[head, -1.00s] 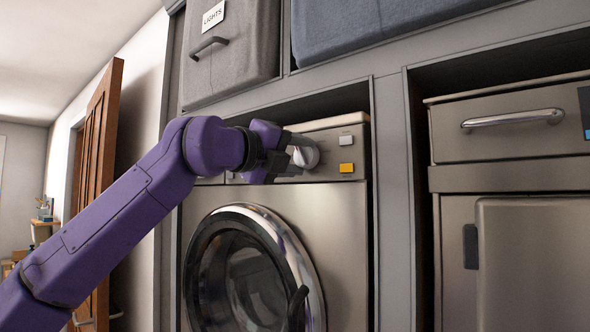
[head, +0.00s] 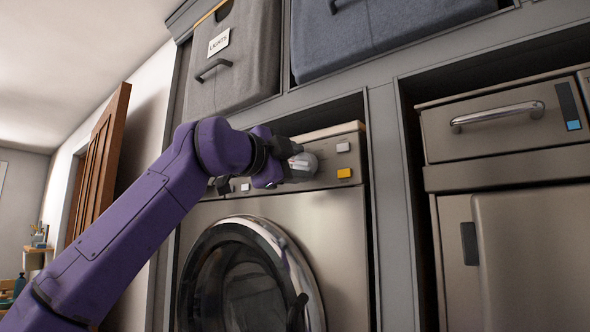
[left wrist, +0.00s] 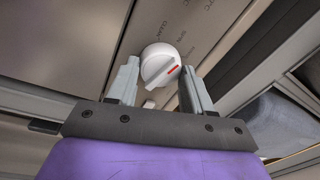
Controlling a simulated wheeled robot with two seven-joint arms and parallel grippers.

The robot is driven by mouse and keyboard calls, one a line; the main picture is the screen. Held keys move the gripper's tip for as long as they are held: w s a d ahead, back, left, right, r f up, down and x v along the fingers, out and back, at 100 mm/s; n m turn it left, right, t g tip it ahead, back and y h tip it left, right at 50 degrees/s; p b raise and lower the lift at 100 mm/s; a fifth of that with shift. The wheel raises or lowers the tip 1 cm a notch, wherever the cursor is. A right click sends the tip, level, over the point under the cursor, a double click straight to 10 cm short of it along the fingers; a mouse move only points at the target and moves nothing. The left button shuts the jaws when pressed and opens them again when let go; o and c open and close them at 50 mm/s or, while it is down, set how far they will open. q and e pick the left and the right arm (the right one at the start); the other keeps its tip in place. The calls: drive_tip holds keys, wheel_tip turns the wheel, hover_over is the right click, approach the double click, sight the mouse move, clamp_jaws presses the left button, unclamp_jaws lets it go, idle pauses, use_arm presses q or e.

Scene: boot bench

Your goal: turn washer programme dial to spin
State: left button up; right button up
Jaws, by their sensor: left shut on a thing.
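The washer (head: 325,215) stands in its bay, with the programme dial (left wrist: 160,65) on its upper front panel. The dial is a round white knob with a raised grip bar and a red mark. In the left wrist view the red mark points right and slightly up. My left gripper (head: 297,163) is at the dial, shut on it with one finger on each side. In the head view the fingers hide most of the dial. My right gripper is not in view.
A white button (head: 343,147) and a yellow button (head: 344,173) sit just right of the dial. The washer's round door (head: 312,275) is below my arm. Fabric bins (head: 235,70) are above. Another steel appliance (head: 455,200) stands at right.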

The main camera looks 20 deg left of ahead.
use_arm(q)
drive_tip(key=shift+r+n, duration=0.1)
drive_tip(key=shift+n, duration=0.6)
drive_tip(key=o, duration=1)
drive_tip(key=shift+o, duration=0.2)
drive_tip(key=b+v, duration=0.5)
drive_tip(key=v, duration=0.5)
drive_tip(key=shift+s+b, duration=0.25)
drive_tip(key=shift+b, duration=0.05)
drive_tip(key=shift+a+f, duration=0.1)
drive_tip(key=shift+f, duration=0.1)
